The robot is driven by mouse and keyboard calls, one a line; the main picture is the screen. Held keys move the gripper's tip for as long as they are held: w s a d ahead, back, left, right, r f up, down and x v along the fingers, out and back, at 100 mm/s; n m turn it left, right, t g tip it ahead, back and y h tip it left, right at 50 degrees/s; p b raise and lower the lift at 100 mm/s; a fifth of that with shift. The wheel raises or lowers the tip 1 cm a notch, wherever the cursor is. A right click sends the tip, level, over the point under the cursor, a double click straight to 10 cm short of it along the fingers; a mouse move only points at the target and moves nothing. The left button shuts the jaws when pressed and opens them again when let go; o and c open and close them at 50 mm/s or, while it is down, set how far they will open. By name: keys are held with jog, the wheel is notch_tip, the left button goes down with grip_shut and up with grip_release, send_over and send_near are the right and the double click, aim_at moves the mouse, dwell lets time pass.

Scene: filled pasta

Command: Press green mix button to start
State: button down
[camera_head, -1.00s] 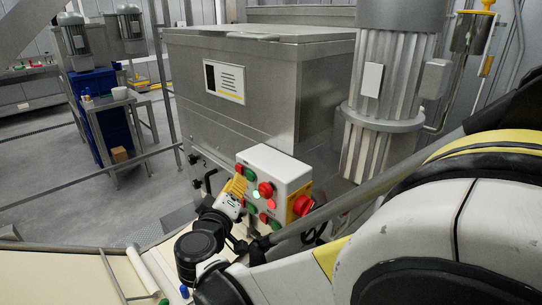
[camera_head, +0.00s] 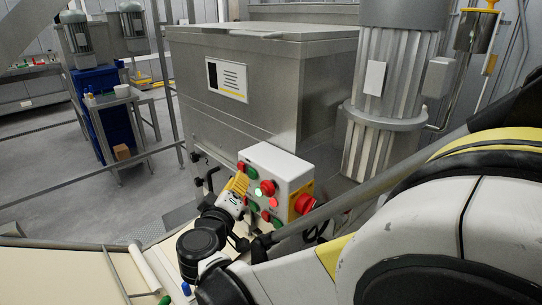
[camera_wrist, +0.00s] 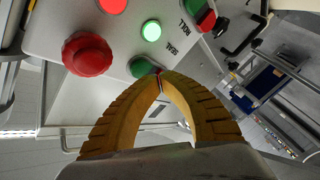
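The control box (camera_head: 281,160) is light grey, on the side of the steel machine, with several red and green buttons and a lit lamp. My gripper (camera_head: 240,178) has yellow ribbed fingers and is at the box's left front. In the wrist view the fingertips (camera_wrist: 160,76) meet, with nothing seen between them. They overlap the edge of a green button (camera_wrist: 141,66); I cannot tell whether they touch it. The lit green lamp (camera_wrist: 152,31) is just above it. SEAL and ROLL labels are readable; I see no readable mix label.
A large red button (camera_wrist: 87,52) is left of the fingertips. Another red button (camera_head: 304,203) is on the box's yellow right side. The steel machine (camera_head: 245,110) stands behind the box. A metal rail (camera_head: 85,180) crosses the left. A cream surface (camera_head: 85,275) lies at the lower left.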

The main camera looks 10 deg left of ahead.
jog(key=shift+w, duration=0.1)
dwell(0.3)
jog(key=shift+w+d, duration=0.25)
jog(key=shift+w+d, duration=0.3)
dwell(0.8)
dwell(0.3)
jog(key=shift+s+a, duration=0.55)
jog(key=shift+s, duration=0.1)
jog(key=s+a, duration=0.3)
jog(key=shift+s+a+b, duration=0.15)
jog(key=shift+s+b, duration=0.2)
jog(key=shift+s, duration=0.05)
dwell(0.5)
